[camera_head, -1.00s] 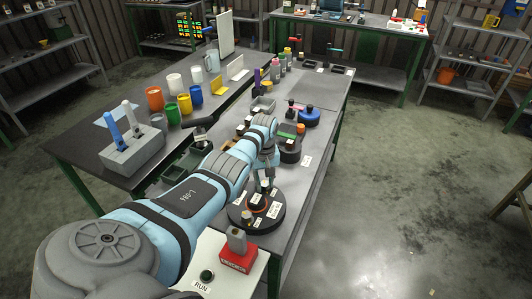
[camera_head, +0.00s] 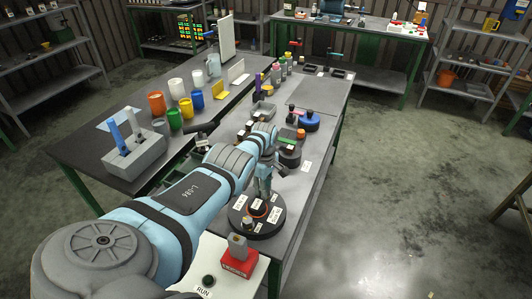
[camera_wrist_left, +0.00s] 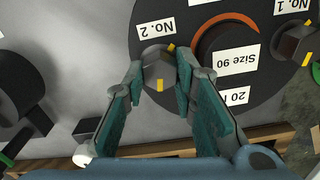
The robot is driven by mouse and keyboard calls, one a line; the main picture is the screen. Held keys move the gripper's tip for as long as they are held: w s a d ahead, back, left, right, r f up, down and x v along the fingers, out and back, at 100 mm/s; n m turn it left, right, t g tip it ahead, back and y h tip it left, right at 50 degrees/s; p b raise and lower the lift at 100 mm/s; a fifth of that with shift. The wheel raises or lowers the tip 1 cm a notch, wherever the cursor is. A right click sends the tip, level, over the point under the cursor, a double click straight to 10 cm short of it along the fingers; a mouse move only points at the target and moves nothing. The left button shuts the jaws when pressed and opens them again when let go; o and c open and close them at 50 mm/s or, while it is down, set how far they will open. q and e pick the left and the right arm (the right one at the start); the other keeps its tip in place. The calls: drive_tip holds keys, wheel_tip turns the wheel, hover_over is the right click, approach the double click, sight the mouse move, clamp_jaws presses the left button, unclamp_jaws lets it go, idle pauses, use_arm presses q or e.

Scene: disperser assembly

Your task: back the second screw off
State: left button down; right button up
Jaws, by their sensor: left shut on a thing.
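My left gripper (camera_head: 264,192) reaches down to the far side of a round dark disc fixture (camera_head: 271,228) on the table. In the left wrist view its two fingers are closed around the hex-headed screw (camera_wrist_left: 157,70) beside the "No. 2" label (camera_wrist_left: 156,28). That screw has a yellow mark on top; a second yellow mark shows on the disc beside it. A second hex screw (camera_wrist_left: 296,42) stands free beside the "No. 1" label. An orange ring (camera_wrist_left: 201,46) lies between them around the dark centre, with a "Size 90" label. My right gripper is out of view.
A red block with a grey top (camera_head: 238,262) stands near the disc, beside a RUN button (camera_head: 208,280). Other dark round parts (camera_head: 291,156) and a blue one (camera_head: 309,121) lie farther along the table. Cups and a grey holder (camera_head: 134,156) are to the left.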

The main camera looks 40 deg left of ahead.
use_arm(q)
drive_tip(key=shift+w, duration=0.1)
idle(0.4)
drive_tip(key=c, duration=1.3)
unclamp_jaws()
drive_tip(key=shift+r, duration=0.65)
wheel_tip(320, 180, up, 7)
drive_tip(key=shift+f, duration=0.1)
